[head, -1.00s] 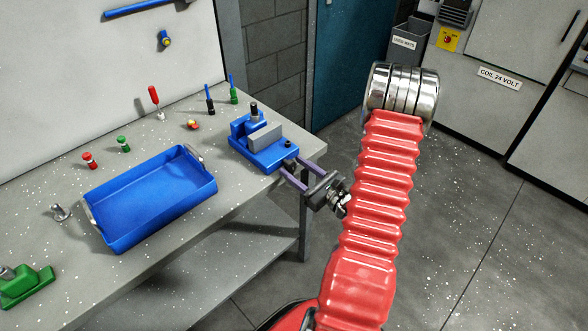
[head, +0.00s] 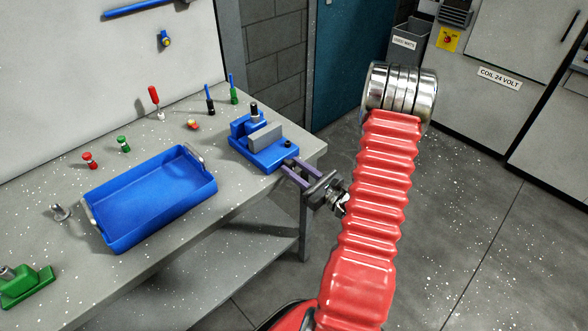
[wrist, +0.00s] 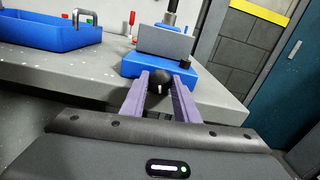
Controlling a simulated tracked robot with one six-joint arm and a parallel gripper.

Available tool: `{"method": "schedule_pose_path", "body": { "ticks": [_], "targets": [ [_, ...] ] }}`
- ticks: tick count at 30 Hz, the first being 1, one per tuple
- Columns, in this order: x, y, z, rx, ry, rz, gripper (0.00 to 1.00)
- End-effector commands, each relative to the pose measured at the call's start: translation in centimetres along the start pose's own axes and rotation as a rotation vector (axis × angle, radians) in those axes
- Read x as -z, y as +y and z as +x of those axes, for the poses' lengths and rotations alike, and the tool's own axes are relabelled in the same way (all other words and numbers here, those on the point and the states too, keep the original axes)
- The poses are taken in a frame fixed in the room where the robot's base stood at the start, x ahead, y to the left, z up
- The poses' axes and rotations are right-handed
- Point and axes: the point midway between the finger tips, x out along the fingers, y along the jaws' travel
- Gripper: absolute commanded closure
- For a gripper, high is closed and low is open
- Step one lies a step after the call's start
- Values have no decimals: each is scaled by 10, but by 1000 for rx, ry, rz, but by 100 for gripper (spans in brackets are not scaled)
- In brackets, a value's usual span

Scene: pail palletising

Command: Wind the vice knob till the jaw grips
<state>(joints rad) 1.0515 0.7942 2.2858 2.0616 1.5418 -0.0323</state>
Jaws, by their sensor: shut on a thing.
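The blue vice (head: 272,160) stands at the right front corner of the grey bench, with a grey jaw plate (head: 265,136) on top. It also shows in the wrist view (wrist: 140,66). A dark upright cylinder (head: 254,109) stands behind the plate; whether the jaw touches it cannot be told. My gripper (head: 289,161) reaches in from the right at the vice's front. In the wrist view its purple fingers (wrist: 162,76) are shut on a round black knob (wrist: 160,84) with a white mark.
A blue tray (head: 150,228) sits left of the vice. Small red and green items (head: 123,144) and upright tools (head: 233,95) stand behind. A green fixture (head: 27,287) is at the near left. Open floor lies right of the bench.

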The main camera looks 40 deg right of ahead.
Motion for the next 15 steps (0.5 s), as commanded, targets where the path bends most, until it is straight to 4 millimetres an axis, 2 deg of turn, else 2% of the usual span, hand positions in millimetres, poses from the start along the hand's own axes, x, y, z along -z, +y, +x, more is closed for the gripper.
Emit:
{"method": "schedule_pose_path", "body": {
  "ticks": [5, 15],
  "targets": [
    [0, 0, 0, 0, 0, 31, 95],
    [0, 0, 0, 0, 0, 228, 95]
  ]
}}
